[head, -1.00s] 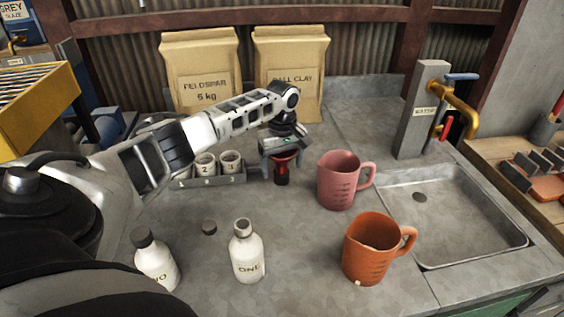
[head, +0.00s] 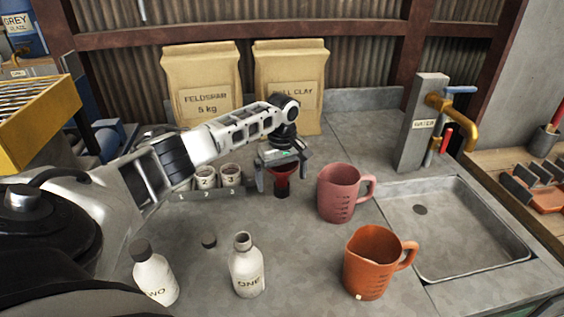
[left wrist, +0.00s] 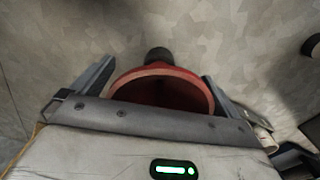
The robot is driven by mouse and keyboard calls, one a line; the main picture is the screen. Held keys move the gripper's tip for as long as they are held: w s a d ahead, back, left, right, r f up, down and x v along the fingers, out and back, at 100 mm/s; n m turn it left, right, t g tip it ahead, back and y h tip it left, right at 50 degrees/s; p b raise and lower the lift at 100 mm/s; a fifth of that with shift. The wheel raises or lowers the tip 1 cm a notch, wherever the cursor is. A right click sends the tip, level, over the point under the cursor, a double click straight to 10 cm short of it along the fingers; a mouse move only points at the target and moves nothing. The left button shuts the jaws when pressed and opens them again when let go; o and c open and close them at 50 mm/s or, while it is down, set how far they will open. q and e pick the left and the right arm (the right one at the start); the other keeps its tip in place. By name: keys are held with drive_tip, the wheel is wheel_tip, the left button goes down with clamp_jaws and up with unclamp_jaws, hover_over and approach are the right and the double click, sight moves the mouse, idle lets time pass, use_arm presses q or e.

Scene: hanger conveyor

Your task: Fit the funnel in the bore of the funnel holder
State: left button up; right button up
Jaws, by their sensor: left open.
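The red funnel (head: 281,174) stands upright, mouth up, in the middle of the counter, below my left gripper. A dark round piece (head: 282,190), which looks like the funnel holder, is at its foot. I cannot tell how deep the spout sits, as the bore is hidden. My left gripper (head: 282,176) is open, with a finger on each side of the funnel. In the left wrist view the funnel's wide rim (left wrist: 165,76) lies between the spread fingers, with gaps beside it, and the dark piece (left wrist: 158,54) shows beyond it. My right gripper is out of view.
A pink jug (head: 339,195) stands close to the right of the funnel. An orange jug (head: 370,265) is nearer me, beside the sink (head: 465,225). Bottles TWO (head: 154,274) and ONE (head: 246,268) stand in front. A rack of numbered cups (head: 240,193) is to the left.

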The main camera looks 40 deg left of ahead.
use_arm(q)
wheel_tip(320, 180, up, 16)
drive_tip(key=b, duration=0.1)
drive_tip(key=shift+f, duration=0.15)
idle(0.5)
